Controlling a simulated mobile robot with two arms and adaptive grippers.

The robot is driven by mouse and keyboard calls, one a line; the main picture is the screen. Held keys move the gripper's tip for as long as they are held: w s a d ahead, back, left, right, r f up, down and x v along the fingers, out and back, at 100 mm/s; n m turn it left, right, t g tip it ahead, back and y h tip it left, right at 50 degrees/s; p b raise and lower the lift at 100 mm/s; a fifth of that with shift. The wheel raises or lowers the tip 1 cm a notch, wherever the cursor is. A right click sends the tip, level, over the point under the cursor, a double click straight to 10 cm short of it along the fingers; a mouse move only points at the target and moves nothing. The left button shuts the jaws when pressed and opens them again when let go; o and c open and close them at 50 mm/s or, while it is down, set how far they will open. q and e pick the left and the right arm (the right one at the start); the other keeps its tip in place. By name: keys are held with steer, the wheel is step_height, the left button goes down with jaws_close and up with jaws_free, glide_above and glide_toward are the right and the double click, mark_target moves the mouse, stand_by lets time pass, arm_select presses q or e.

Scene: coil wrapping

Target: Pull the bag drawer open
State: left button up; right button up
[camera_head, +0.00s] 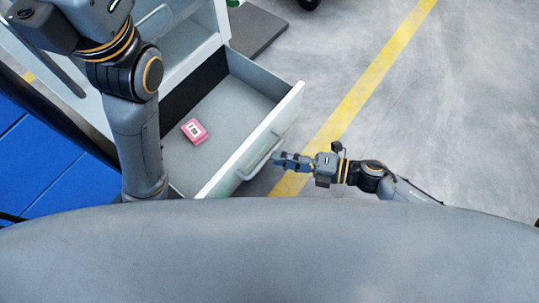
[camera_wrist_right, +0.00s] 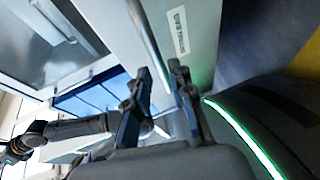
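The bag drawer (camera_head: 229,100) is pulled out of the white cabinet (camera_head: 205,25), and its grey inside shows. Its front carries a bar handle (camera_head: 258,158), which also shows in the right wrist view (camera_wrist_right: 150,45). My right gripper (camera_head: 279,160) is at the handle, on the outer side of the drawer front. In the right wrist view its two fingers (camera_wrist_right: 160,78) stand apart with the handle bar between them. A gap seems to show beside the bar; contact is unclear.
A small pink box (camera_head: 194,131) with a white label lies in the drawer. A blue surface (camera_head: 60,165) is at the left. Open grey floor with a yellow line (camera_head: 370,75) lies to the right. A dark grey mat (camera_head: 255,30) lies behind the drawer.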

steer(key=v, duration=0.7)
steer(key=shift+d, duration=0.25)
steer(key=shift+r, duration=0.1)
